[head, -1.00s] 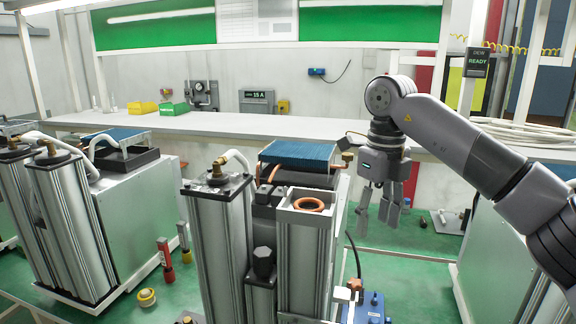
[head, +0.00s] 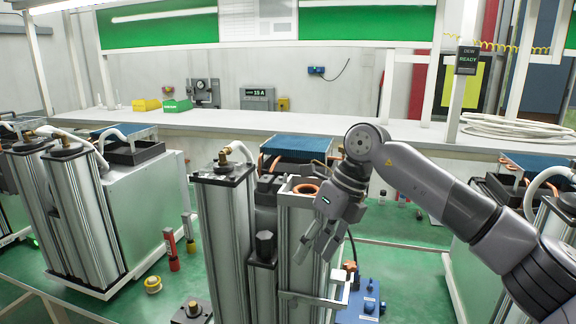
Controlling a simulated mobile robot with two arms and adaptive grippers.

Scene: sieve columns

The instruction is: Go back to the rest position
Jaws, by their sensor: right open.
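My right arm comes in from the right, and its gripper (head: 318,250) hangs with its fingers pointing down and to the left. The fingers are apart and nothing shows between them. The gripper overlaps the right side of the middle sieve column unit (head: 225,235) in the picture; I cannot tell whether it touches it. An open-topped column (head: 296,205) with a copper-coloured ring (head: 306,188) at its top stands beside the gripper, partly hidden by it. My left gripper does not show in the head view.
Another column unit (head: 78,215) stands at left, and a further one (head: 562,215) at the right edge, partly behind my arm. A long bench (head: 230,124) runs behind. A blue device (head: 366,300) sits below the gripper. Green floor (head: 400,228) lies between units.

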